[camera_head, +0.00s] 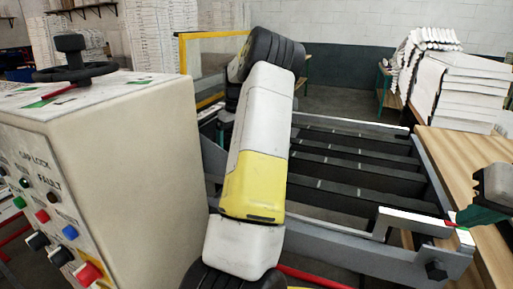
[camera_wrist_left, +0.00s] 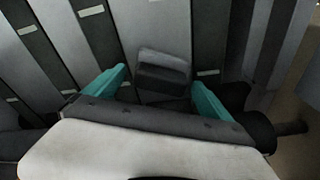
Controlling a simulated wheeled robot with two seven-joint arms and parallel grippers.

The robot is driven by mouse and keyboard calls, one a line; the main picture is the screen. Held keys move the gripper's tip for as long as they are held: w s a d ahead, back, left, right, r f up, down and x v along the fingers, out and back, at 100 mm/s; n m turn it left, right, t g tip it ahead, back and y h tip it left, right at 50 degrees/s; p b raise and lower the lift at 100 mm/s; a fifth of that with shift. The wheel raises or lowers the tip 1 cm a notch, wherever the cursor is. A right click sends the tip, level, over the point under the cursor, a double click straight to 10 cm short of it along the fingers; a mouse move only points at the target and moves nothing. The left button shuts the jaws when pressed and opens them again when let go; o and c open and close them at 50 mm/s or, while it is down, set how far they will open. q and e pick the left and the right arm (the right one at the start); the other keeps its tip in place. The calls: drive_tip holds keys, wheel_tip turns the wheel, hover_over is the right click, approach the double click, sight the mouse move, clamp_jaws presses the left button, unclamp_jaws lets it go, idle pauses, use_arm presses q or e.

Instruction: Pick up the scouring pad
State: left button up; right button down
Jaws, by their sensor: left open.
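In the left wrist view, a small block with a lighter grey top and a dark front, likely the scouring pad (camera_wrist_left: 163,76), lies on the slatted surface. My left gripper (camera_wrist_left: 160,80) is open, with its two teal fingers apart on either side of the block. I see no finger clearly touching it. In the head view my left arm crosses the middle, and the left gripper and block do not show. My right gripper (camera_head: 478,215) shows its teal finger part at the right edge, over the frame's corner beside the wooden bench; its opening is unclear.
A metal frame with dark slats (camera_head: 350,165) fills the centre right. A beige control box (camera_head: 125,140) with buttons and a black handwheel (camera_head: 75,70) stands at left. A wooden bench (camera_head: 455,155) at right bears stacked white filters (camera_head: 470,90). A yellow-edged panel (camera_head: 212,60) stands behind.

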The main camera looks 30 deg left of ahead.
use_arm(q)
drive_tip(key=shift+f, duration=0.25)
drive_tip(key=c, duration=1.5)
drive_tip(key=shift+r, duration=0.1)
